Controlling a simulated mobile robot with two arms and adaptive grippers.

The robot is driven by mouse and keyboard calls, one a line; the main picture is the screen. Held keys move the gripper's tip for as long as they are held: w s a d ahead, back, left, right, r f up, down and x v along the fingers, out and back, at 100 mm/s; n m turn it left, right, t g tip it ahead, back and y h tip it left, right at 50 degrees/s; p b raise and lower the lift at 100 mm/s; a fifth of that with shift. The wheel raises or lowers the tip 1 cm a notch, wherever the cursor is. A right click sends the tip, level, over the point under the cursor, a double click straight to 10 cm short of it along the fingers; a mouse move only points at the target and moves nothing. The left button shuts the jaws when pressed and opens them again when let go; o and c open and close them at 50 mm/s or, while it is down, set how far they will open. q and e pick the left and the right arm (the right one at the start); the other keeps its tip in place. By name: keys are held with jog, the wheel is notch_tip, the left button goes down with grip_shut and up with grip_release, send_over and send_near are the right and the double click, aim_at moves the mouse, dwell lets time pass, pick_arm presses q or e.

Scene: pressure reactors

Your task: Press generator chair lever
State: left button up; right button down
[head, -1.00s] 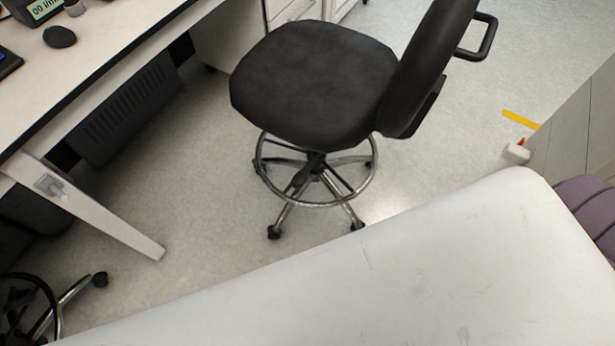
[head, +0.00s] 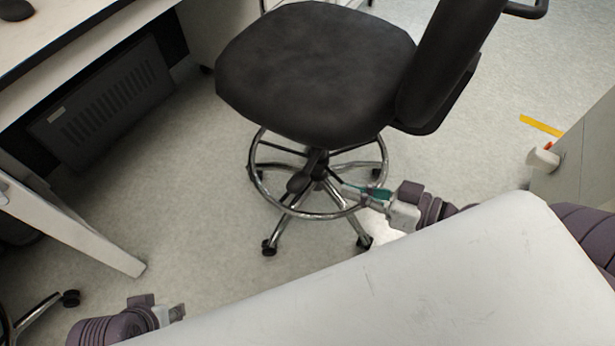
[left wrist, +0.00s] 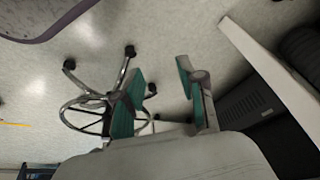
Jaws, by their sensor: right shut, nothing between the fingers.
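The black chair (head: 315,70) stands on the floor in the upper middle of the head view, on a chrome base with a foot ring. A dark paddle-like part (head: 298,183), which looks like the lever, hangs beside the column under the seat. My right gripper (head: 352,190) is shut and empty, low beneath the seat. It overlaps the right side of the ring, with its tips pointing left toward the column; I cannot tell whether it touches. My left gripper (head: 180,312) is at the lower left, away from the chair. In the left wrist view its teal fingers (left wrist: 158,95) are apart.
A white desk (head: 80,45) with a dark vented unit (head: 110,105) beneath stands at left. Another chair's wheeled leg (head: 45,305) shows at lower left. A grey cabinet (head: 585,150) is at right. Open floor lies between desk and chair.

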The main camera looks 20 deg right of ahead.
aim_at(307, 177)
pick_arm(q)
jog(key=shift+r, duration=0.15)
pick_arm(e)
jog(key=shift+a+r, duration=0.1)
jog(key=shift+r, duration=0.1)
jog(key=shift+w, duration=0.1)
pick_arm(q)
jog(key=p+x, duration=0.2)
jog(key=x, duration=0.5)
jog(key=shift+s+f+p, duration=0.2)
jog(key=shift+s+p, duration=0.1)
pick_arm(e)
jog(key=shift+x, duration=4.95)
pick_arm(q)
jog(key=shift+d, duration=0.15)
pick_arm(e)
jog(key=shift+f, duration=0.1)
